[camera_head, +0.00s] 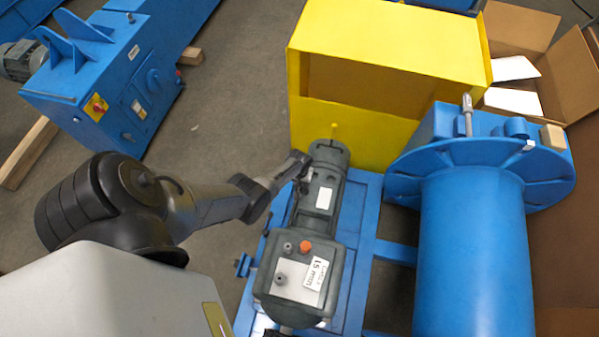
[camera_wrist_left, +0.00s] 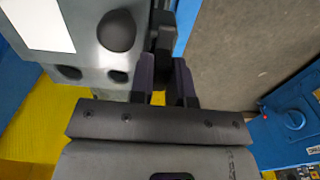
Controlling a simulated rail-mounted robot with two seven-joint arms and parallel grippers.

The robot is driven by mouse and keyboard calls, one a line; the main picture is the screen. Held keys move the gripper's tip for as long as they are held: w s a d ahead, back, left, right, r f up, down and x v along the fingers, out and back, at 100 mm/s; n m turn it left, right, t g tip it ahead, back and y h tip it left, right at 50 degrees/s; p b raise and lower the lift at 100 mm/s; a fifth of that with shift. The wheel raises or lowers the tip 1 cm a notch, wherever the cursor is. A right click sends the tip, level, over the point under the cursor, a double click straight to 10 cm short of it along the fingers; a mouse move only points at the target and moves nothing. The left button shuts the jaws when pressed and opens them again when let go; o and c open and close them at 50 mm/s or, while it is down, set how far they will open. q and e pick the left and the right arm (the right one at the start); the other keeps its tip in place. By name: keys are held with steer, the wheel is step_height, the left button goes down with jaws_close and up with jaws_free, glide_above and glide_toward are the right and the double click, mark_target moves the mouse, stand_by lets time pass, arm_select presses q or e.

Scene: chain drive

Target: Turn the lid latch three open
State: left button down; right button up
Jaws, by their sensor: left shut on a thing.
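My left gripper (camera_head: 299,163) reaches in from the left to the side of the dark grey-green motor unit (camera_head: 324,198). In the left wrist view its two dark fingers (camera_wrist_left: 167,82) are close together, shut on a small dark piece (camera_wrist_left: 164,38) that looks like a latch, beside the grey housing (camera_wrist_left: 105,60). The fingers hide part of this piece, so its turn angle is hard to tell. No latch shows clearly in the head view. The yellow guard box (camera_head: 385,72) stands just behind the motor. My right gripper is not in view.
A large blue drum with a flange (camera_head: 473,240) stands to the right of the motor. The motor sits on a blue frame (camera_head: 362,225). A blue machine (camera_head: 105,85) stands at the upper left, and open cardboard boxes (camera_head: 565,75) at the upper right. Grey floor (camera_head: 225,110) between is clear.

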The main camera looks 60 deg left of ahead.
arm_select(q)
steer(key=c, duration=1.1)
jaws_free()
step_height(320, 180, up, 14)
steer(key=p, duration=0.7)
